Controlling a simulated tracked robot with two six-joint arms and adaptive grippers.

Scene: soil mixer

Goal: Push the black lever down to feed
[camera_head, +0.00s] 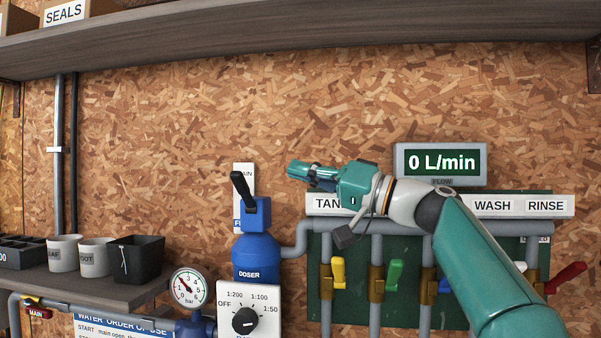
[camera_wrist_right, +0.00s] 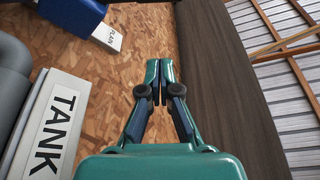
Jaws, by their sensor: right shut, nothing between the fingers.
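The black lever (camera_head: 241,187) sticks up from the blue head of the doser (camera_head: 257,213), leaning slightly left, with its knob at the top. My left gripper is not in view.
A flow display (camera_head: 441,161) reads 0 L/min. Below are grey pipes with coloured valve handles, including a yellow one (camera_head: 338,271) and a green one (camera_head: 394,275). A pressure gauge (camera_head: 189,287) and dosing dial (camera_head: 246,318) sit low. A wooden shelf (camera_head: 300,35) runs overhead.

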